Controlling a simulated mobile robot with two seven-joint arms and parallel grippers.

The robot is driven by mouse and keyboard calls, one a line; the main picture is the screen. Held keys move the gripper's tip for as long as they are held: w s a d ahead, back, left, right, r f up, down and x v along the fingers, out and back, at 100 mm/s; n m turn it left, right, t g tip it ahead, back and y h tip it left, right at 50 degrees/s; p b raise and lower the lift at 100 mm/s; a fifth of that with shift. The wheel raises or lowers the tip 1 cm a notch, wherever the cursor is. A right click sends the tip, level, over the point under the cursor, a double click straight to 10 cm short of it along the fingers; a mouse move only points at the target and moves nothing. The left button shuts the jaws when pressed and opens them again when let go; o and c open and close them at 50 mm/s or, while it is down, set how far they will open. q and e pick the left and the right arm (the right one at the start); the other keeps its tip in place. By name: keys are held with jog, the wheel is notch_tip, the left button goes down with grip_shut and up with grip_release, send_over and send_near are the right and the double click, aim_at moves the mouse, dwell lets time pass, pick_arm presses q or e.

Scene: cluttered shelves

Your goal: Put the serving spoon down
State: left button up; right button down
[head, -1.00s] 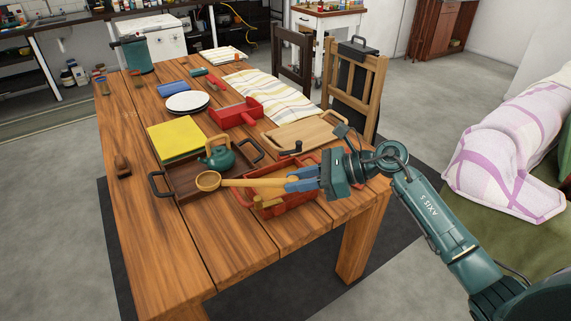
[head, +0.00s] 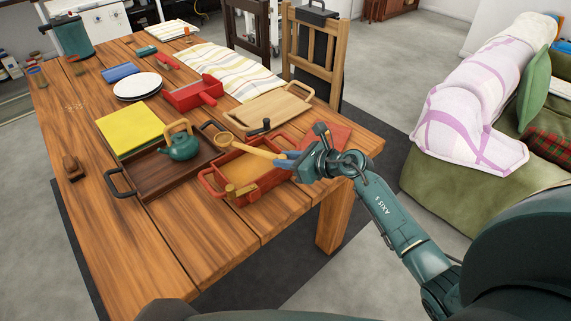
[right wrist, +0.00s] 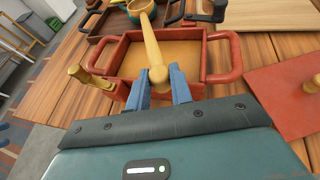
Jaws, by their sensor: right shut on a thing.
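The serving spoon is light wood, with a round bowl (head: 226,139) and a long handle. My right gripper (head: 284,161) is shut on the handle's end, its blue fingers on either side. In the head view the spoon lies across the red two-handled tray (head: 209,186), its bowl over the tray's far left corner. In the right wrist view the spoon's handle (right wrist: 152,45) runs away from the fingers (right wrist: 158,90) over the tray's tan floor (right wrist: 186,54). I cannot tell whether the spoon touches the tray. My left gripper is not in view.
A dark wooden tray (head: 150,188) with a teal teapot (head: 180,147) stands left of the red tray. A wooden-handled thing (head: 241,190) sits at the red tray's near edge. A cutting board (head: 268,108) and a red flat thing (head: 328,135) lie nearby.

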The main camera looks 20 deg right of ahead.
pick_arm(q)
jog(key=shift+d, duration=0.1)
pick_arm(e)
jog(key=shift+f, duration=0.95)
jog(key=shift+f+b, duration=0.45)
jog(key=c, duration=1.7)
grip_release()
jog(key=shift+o, duration=0.7)
jog(key=o, duration=0.3)
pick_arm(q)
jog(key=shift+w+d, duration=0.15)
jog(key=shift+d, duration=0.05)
